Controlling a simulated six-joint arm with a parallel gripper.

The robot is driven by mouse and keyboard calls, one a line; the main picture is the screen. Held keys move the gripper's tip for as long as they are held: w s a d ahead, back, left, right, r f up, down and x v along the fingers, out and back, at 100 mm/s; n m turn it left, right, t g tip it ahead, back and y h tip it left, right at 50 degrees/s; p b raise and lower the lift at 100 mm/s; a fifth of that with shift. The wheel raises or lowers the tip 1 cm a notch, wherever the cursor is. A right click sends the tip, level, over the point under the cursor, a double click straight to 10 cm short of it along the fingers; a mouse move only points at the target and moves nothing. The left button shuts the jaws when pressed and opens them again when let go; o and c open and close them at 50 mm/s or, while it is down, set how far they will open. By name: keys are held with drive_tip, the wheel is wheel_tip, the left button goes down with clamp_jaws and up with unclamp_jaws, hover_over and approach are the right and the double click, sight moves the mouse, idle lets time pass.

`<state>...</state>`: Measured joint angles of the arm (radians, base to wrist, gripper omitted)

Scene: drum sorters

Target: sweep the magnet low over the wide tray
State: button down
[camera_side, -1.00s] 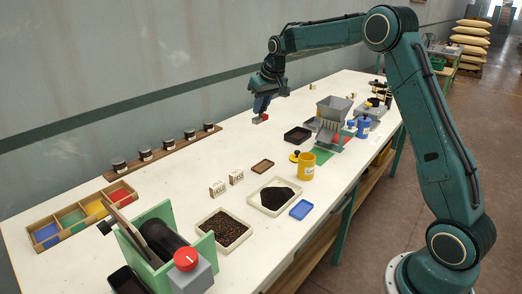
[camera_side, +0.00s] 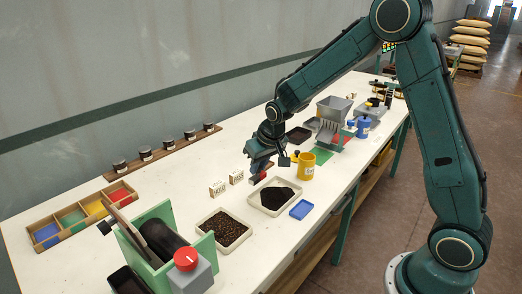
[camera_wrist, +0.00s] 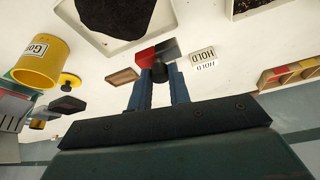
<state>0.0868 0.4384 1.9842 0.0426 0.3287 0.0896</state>
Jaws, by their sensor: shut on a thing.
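My gripper (camera_side: 259,170) is shut on a small red and dark grey block, the magnet (camera_wrist: 154,52). In the wrist view its fingers (camera_wrist: 159,76) point at the pale shallow tray of black grains, and the block shows just beside that tray's rim (camera_wrist: 168,18). In the side view the magnet (camera_side: 259,178) hangs low near the back-left edge of this tray (camera_side: 258,207). The gap between block and table is hard to judge. A second pale tray (camera_side: 207,231) holding brown grains stands in front and to the left.
Two white HOLD blocks (camera_side: 217,188) stand left of my gripper. The drum machine (camera_side: 165,245) is front left.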

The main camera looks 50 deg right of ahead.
sight(260, 178)
drive_tip(key=shift+s+a+f, duration=0.15)
drive_tip(key=shift+s+a, duration=0.05)
drive_tip(key=shift+s, duration=0.05)
drive_tip(key=shift+f, duration=0.3)
drive_tip(key=shift+f, duration=1.7)
drive_tip(key=shift+d, duration=3.85)
drive_tip(key=shift+d, duration=0.1)
drive_tip(key=shift+s+a, duration=0.1)
drive_tip(key=shift+a, duration=0.25)
drive_tip(key=shift+s+a, duration=0.35)
drive_tip(key=shift+a, duration=0.8)
drive_tip(key=shift+s+a, duration=0.35)
drive_tip(key=shift+a, duration=0.85)
drive_tip(key=shift+s+a, duration=0.35)
drive_tip(key=shift+a, duration=0.8)
drive_tip(key=shift+a, duration=0.1)
drive_tip(key=shift+s+d, duration=0.1)
drive_tip(key=shift+d, duration=0.2)
